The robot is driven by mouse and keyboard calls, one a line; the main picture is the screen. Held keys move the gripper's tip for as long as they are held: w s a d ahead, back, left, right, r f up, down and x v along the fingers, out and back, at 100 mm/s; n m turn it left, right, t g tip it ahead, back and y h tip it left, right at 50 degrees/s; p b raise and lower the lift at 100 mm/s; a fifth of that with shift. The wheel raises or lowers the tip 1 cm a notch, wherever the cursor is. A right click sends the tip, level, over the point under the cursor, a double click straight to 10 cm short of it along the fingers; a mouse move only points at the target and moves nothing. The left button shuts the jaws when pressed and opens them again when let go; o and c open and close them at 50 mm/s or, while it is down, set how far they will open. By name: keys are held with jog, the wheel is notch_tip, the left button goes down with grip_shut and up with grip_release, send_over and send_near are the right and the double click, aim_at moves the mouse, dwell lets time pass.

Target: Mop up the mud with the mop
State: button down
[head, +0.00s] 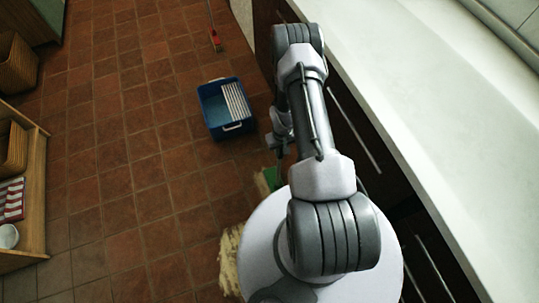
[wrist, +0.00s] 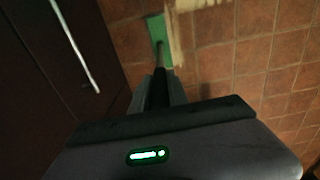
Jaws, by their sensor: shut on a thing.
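The mop's green head (head: 273,177) with a pale fringe (head: 261,186) rests on the tiled floor, partly hidden by my arm in the head view. In the wrist view the green head (wrist: 155,28) shows at the top, with pale fringe along its right side. My gripper (wrist: 158,88) is shut on the mop's thin handle (wrist: 162,58), which runs from the jaws to the head. A ragged pale yellowish patch (head: 230,262), probably the mud, lies on the floor beside my round base, which hides part of it.
A blue bucket (head: 210,113) with a white slatted wringer stands on the floor ahead. A red brush (head: 216,41) is farther back. Dark cabinets under a pale counter (head: 430,90) line the right side. A wooden shelf (head: 36,190) stands left. The tiles between are clear.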

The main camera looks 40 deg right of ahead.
jog(key=d+r+p, duration=0.1)
jog(key=d+r, duration=0.1)
jog(key=s+d+r+p, duration=0.1)
jog(key=d, duration=0.1)
jog(key=shift+d+r+p, duration=0.2)
jog(key=shift+r+p, duration=0.15)
jog(key=shift+r, duration=0.05)
